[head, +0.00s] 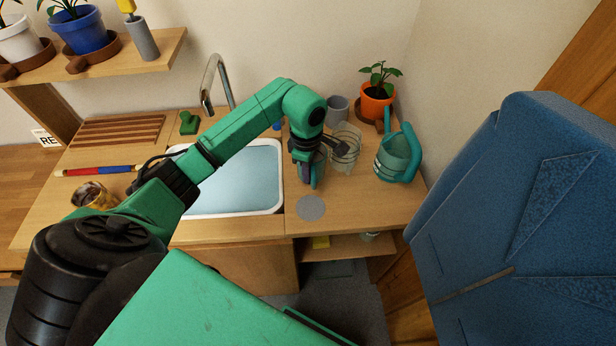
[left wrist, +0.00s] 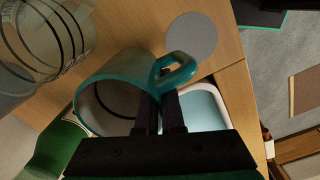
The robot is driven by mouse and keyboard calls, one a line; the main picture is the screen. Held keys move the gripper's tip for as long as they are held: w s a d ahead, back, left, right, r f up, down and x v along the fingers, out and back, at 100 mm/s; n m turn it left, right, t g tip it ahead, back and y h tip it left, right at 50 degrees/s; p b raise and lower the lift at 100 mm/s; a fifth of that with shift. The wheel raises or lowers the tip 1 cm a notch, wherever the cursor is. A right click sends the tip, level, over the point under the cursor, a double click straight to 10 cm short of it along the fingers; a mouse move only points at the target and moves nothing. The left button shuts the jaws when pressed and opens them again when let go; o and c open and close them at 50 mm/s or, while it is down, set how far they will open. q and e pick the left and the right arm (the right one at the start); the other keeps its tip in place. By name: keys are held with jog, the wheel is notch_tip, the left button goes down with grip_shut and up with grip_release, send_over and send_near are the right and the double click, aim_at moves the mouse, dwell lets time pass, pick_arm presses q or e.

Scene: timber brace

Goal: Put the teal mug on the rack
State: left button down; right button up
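The teal mug (left wrist: 112,82) is in the left wrist view, its mouth and dark inside facing the camera and its handle (left wrist: 182,70) to the right. My left gripper (left wrist: 160,100) is at the mug's handle side, its two dark fingers close together with a narrow gap. Whether they press on the mug is hard to see. In the head view my left gripper (head: 307,172) is low over the counter right of the sink, largely hiding the mug. The rack (head: 118,131), of brown wooden slats, lies on the counter left of the sink. My right gripper is out of view.
Clear glassware (head: 346,146) and a teal watering can (head: 399,156) stand right of the gripper; a grey cup (head: 337,109) is behind. A grey disc (head: 311,208) lies in front. The sink (head: 235,180) separates mug and rack. A red-blue rod (head: 100,170) lies before the rack.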

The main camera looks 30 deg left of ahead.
pick_arm(q)
jog(key=shift+f, duration=1.6)
jog(key=c, duration=1)
grip_release()
jog(key=shift+c, duration=0.2)
